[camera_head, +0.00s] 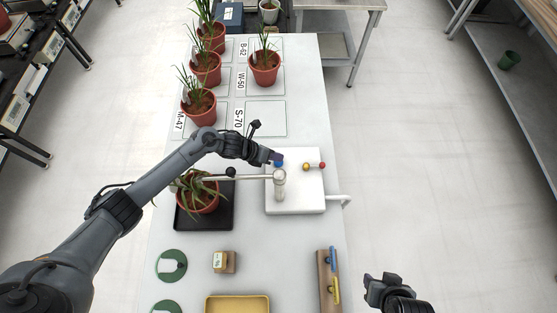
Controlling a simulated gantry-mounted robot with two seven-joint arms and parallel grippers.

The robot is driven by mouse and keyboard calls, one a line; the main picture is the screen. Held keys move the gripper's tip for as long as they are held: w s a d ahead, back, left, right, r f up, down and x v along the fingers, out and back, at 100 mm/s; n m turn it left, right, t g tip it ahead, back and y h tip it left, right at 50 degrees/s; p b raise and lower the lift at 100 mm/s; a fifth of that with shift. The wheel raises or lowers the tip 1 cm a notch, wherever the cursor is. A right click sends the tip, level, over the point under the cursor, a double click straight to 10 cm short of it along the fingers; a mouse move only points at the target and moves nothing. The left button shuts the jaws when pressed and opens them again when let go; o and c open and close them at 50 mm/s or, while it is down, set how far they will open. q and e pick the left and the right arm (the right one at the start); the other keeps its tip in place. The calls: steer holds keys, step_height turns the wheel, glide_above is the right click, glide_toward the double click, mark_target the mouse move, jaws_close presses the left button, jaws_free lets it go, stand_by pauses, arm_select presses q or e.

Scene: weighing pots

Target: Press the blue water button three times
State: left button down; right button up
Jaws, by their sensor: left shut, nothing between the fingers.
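The blue water button (279,164) sits on the white board (298,200) at the middle right of the table, mostly covered by my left gripper's fingertips. A yellow button (306,167) and a red button (322,166) are to its right on the same board. My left gripper (277,157) is shut and empty, its tips at the blue button; I cannot tell whether they touch it. My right gripper (376,282) is at the bottom right, off the table's edge and away from the board; its finger gap is not clear.
A metal spout (250,177) reaches left from the board over a potted plant (200,195) on a black tray (224,217). Several potted plants stand on marked squares at the back. A yellow tray (237,304) and a wooden rack (323,285) are at the front.

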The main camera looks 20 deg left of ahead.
arm_select(q)
steer(key=shift+r, duration=0.1)
steer(key=shift+r+p, duration=1.7)
steer(key=shift+r, duration=0.7)
stand_by(0.8)
